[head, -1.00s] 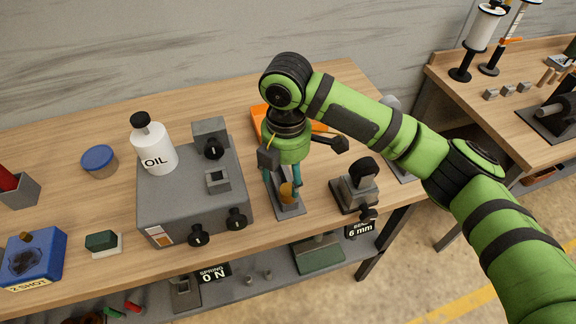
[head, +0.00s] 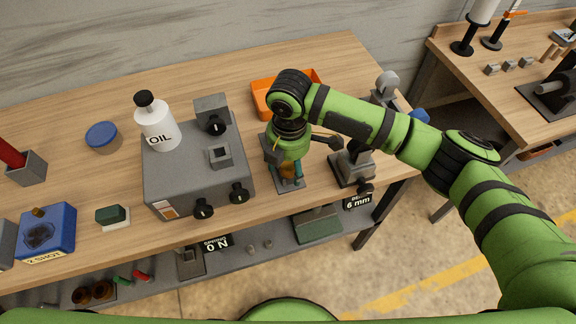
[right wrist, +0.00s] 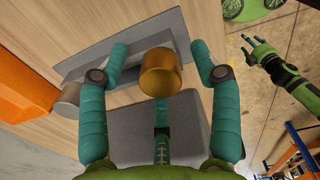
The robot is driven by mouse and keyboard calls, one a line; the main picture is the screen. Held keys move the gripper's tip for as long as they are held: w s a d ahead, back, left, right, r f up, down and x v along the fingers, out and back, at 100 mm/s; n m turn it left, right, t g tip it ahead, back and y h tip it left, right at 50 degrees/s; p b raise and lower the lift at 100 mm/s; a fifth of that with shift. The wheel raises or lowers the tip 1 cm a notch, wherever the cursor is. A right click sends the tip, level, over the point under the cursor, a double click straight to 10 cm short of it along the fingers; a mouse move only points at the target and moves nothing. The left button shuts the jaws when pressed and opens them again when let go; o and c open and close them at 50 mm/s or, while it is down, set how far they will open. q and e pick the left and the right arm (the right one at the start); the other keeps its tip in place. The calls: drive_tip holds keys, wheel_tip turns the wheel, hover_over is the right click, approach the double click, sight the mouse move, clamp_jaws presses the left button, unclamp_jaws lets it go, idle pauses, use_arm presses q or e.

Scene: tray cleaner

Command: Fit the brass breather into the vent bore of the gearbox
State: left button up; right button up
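The brass breather (right wrist: 161,72) shows in the right wrist view between the teal fingers of my right gripper (right wrist: 160,48). Gaps show between it and the two side fingers, so the gripper looks open around it. In the head view my right gripper (head: 287,172) points down over a small grey plate (head: 291,185); the breather is largely hidden there. The grey gearbox (head: 185,185) stands left of this gripper, with a raised square collar (head: 221,156) on top; I cannot tell for sure whether this is the vent bore. My left gripper (right wrist: 254,45) shows small in the right wrist view, fingers spread.
A white oil bottle (head: 157,127) stands on the gearbox. Black knobs (head: 239,193) stick out at its front. An orange tray (head: 263,98) lies behind my right gripper, and a grey fixture (head: 350,165) stands close on its right.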

drive_tip(key=c, duration=1.1)
use_arm(q)
drive_tip(key=shift+s+f, duration=0.15)
drive_tip(key=shift+s, duration=0.75)
use_arm(e)
drive_tip(key=shift+r, duration=0.1)
